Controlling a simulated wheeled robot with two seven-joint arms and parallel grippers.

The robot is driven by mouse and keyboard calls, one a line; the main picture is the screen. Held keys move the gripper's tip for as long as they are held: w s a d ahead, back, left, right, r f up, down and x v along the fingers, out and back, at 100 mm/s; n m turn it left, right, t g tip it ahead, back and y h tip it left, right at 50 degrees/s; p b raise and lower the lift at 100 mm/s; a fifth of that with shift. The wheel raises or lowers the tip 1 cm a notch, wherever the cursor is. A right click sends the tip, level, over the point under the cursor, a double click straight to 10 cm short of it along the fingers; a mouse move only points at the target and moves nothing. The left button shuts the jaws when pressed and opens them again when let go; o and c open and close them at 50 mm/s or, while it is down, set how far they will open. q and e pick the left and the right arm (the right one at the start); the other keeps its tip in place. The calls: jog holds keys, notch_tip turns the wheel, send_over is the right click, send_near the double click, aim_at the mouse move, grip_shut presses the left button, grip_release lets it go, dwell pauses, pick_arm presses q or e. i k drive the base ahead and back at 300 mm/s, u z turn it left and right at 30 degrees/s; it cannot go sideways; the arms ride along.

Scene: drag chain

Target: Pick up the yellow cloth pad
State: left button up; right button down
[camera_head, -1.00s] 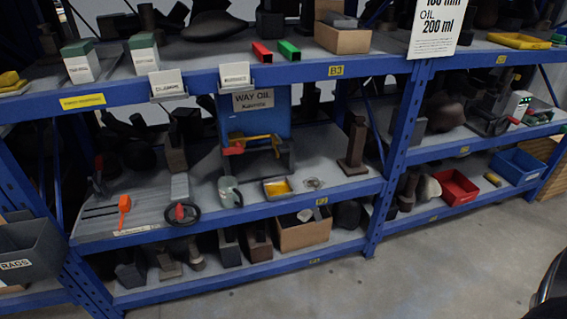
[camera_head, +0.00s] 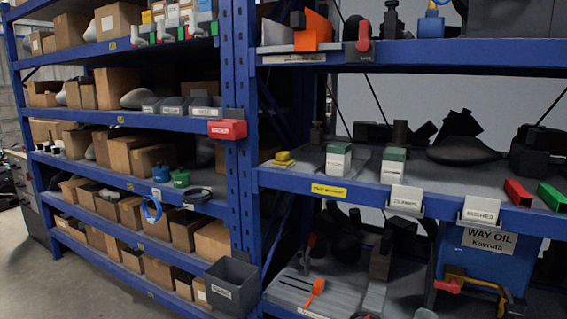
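Neither of my grippers shows in the view.
Two green-topped white boxes (camera_head: 338,162) stand right of the yellow item. A yellow label (camera_head: 329,191) is on the shelf edge below it. A blue upright (camera_head: 241,150) and red bin (camera_head: 227,129) are to its left. A grey bin (camera_head: 231,287) hangs lower down.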

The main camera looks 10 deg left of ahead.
aim_at(282, 161)
jog(key=u, duration=1.1)
jog(key=i, duration=1.15)
jog(key=z, duration=0.25)
